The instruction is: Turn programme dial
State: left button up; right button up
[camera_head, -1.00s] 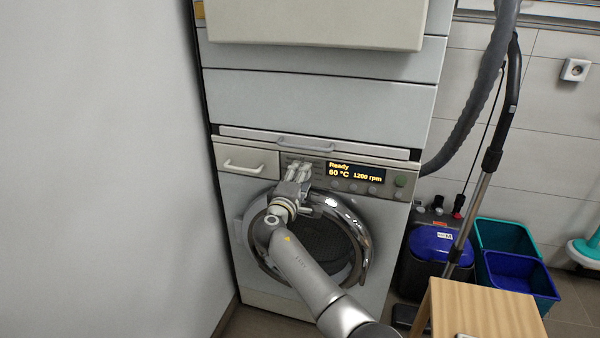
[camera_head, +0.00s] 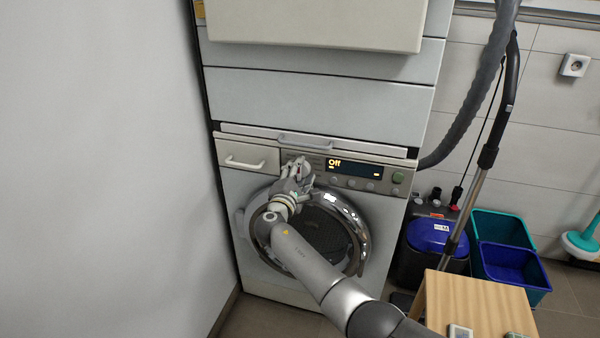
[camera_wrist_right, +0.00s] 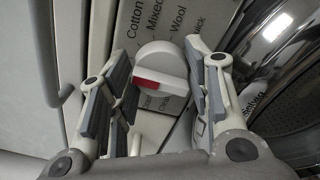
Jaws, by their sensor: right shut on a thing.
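The programme dial (camera_wrist_right: 160,65) is a round white knob with a red mark, seen in the right wrist view on the washing machine's front panel. Printed labels such as Cotton, Mixed and Wool stand around it. My right gripper (camera_wrist_right: 160,80) has one finger on each side of the dial and is shut on it. In the head view my right gripper (camera_head: 297,168) is at the panel, left of the display, and hides the dial. The display (camera_head: 354,170) reads "Off". My left gripper is not in view.
The round door (camera_head: 330,235) lies below the panel, behind my right arm. The detergent drawer (camera_head: 248,157) with its handle is left of the dial. A wooden stool (camera_head: 465,300), blue and teal bins (camera_head: 508,262) and a vacuum tube (camera_head: 482,185) stand to the right.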

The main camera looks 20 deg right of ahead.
jog(key=shift+a+r, duration=0.1)
jog(key=o, duration=1)
jog(key=shift+w, duration=0.1)
jog(key=shift+s+a+f, duration=0.2)
jog(key=shift+s+a, duration=0.05)
jog(key=shift+s, duration=0.15)
jog(key=v, duration=1.1)
jog(key=shift+r, duration=0.1)
